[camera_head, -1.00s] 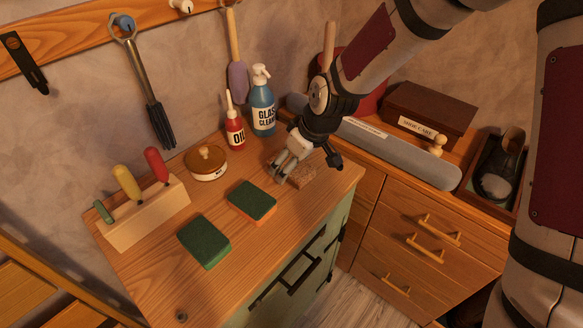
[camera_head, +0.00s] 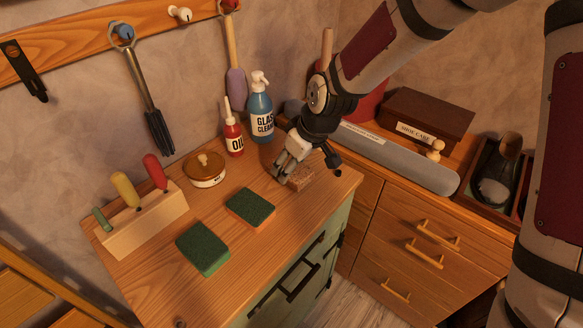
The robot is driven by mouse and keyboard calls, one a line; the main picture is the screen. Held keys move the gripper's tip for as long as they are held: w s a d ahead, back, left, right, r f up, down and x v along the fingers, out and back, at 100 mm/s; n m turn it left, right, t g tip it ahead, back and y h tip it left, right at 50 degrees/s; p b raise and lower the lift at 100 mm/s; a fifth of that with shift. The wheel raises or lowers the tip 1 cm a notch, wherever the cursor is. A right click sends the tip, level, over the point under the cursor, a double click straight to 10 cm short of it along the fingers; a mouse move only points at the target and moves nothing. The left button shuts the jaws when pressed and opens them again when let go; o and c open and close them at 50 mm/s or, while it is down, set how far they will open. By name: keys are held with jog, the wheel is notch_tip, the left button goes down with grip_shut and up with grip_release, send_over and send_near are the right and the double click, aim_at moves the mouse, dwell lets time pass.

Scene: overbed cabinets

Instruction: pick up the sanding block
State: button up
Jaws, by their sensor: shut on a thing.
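The sanding block, a small brown cork-like block (camera_head: 301,179), is at the right back part of the wooden cabinet top (camera_head: 165,285). My gripper (camera_head: 285,170) reaches down to it from the upper right and is shut on it. The fingers cover the block's left part. The block is at or very near the top's surface; I cannot tell whether it is clear of it.
Two green-topped sponges (camera_head: 203,249) (camera_head: 251,208) lie to the left. A round tin (camera_head: 205,170), a red oil bottle (camera_head: 233,137) and a blue glass cleaner bottle (camera_head: 261,112) stand behind. A wooden tool holder (camera_head: 143,222) is far left. A grey roll (camera_head: 400,163) lies right.

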jog(key=shift+a+v, duration=0.25)
jog(key=shift+v, duration=0.95)
jog(key=s+d+r+p, duration=0.1)
jog(key=s+d+p, duration=0.3)
jog(key=s, duration=1)
jog(key=shift+d+r, duration=0.2)
jog(key=shift+d, duration=0.75)
jog(key=shift+s, duration=0.1)
